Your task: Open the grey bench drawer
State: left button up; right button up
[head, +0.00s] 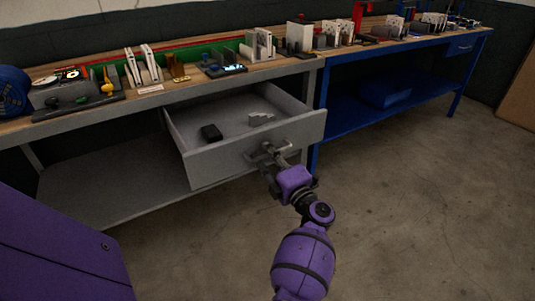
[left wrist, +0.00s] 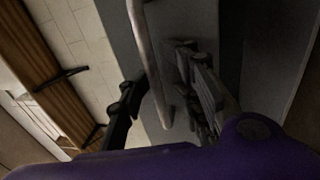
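The grey bench drawer (head: 240,155) is pulled well out from under the left bench, with a dark box and a small light stepped piece inside. My left gripper (head: 268,156) is at the middle of the drawer's front, at its bar handle (left wrist: 149,50). In the left wrist view the two fingers of my left gripper (left wrist: 160,85) stand apart, one on each side of the bar. The left finger is close to the bar; a gap shows on the other side. Whether a finger touches it I cannot tell. My right gripper is not in view.
The wooden bench top (head: 190,85) holds several boxes, plates and tools. A blue bench (head: 318,110) with a shelf adjoins on the right. A lower grey shelf (head: 110,180) lies under the drawer. The concrete floor (head: 430,200) at the right is clear.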

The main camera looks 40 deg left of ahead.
pick_arm(q)
jog(key=shift+d, duration=0.1)
jog(key=v, duration=1.2)
